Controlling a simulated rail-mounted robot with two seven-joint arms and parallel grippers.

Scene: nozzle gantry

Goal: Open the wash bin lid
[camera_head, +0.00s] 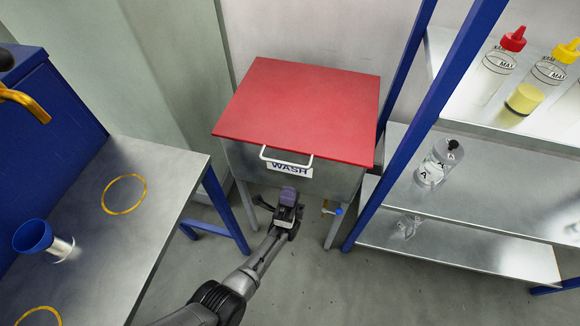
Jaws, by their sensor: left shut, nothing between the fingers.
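The wash bin (240,165) is a grey metal box on legs, with a white WASH label (289,168) on its front. Its red lid (305,108) lies flat and closed on top. A white bar handle (286,162) is fixed at the lid's front edge. My left gripper (288,195) is in front of the bin, below the handle in the picture and apart from it. It is shut and empty. My right gripper is out of view.
A metal table (150,200) with yellow rings and a blue funnel (33,236) stands at left. A blue-framed shelf (480,190) with several bottles stands close on the right of the bin. A blue-handled tap (338,211) shows by the bin's right leg. The floor in front is clear.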

